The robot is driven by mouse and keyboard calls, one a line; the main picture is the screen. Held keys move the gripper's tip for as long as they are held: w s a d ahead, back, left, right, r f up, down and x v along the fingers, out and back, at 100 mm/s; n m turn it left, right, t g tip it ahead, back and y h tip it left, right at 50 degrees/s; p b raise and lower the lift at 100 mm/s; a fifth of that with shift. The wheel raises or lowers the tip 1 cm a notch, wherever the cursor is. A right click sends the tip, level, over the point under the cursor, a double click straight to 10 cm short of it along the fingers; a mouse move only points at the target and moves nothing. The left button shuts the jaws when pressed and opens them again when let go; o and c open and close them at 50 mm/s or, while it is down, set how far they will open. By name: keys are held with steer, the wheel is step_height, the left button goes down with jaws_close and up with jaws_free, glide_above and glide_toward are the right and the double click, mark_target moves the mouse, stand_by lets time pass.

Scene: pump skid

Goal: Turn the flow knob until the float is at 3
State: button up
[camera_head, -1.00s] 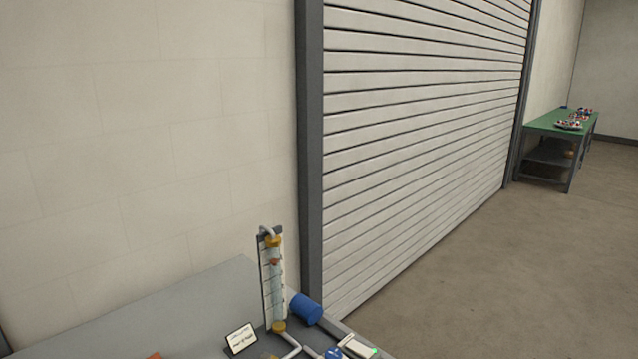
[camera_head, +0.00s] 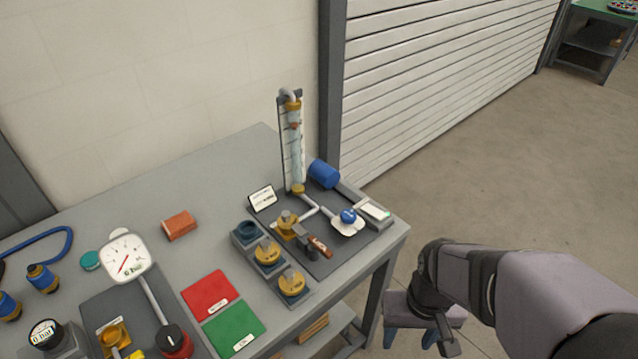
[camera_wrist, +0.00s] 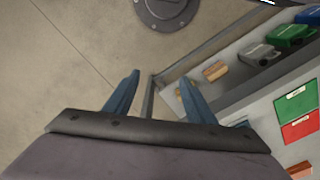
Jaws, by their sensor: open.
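The flow meter is an upright clear tube (camera_head: 295,155) with a scale at the back of the bench in the head view. A small orange-red float (camera_head: 294,126) sits in its upper part; the scale numbers are too small to read. A blue knob (camera_head: 348,215), which looks like the flow knob, is at the end of the grey pipe from the tube's foot. My gripper (camera_head: 414,338) is open and empty, beyond the bench's right edge, well apart from the knob. Its blue fingers (camera_wrist: 159,80) also show spread in the wrist view, over the floor. The knob is not in the wrist view.
A brown-handled valve (camera_head: 318,245) and a blue cylinder (camera_head: 323,173) stand close to the knob. A sign card (camera_head: 262,198) is left of the tube. Yellow knobs (camera_head: 267,251), red (camera_head: 209,293) and green (camera_head: 234,331) mats and a gauge (camera_head: 124,258) are further left.

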steer(key=n+t+p, duration=0.2)
steer(key=t+p, duration=0.3)
steer(key=p, duration=0.3)
glide_toward(349, 214)
steer(key=shift+g+y, duration=0.3)
steer(key=shift+w+d+p+x, duration=0.1)
steer(key=shift+p+x, duration=0.6)
steer(key=shift+x, duration=1.4)
steer(key=shift+w+d+p+x, duration=0.15)
steer(key=shift+p+x, duration=0.5)
steer(key=shift+x, duration=1.45)
steer(key=shift+r, duration=0.1)
steer(key=c, duration=1)
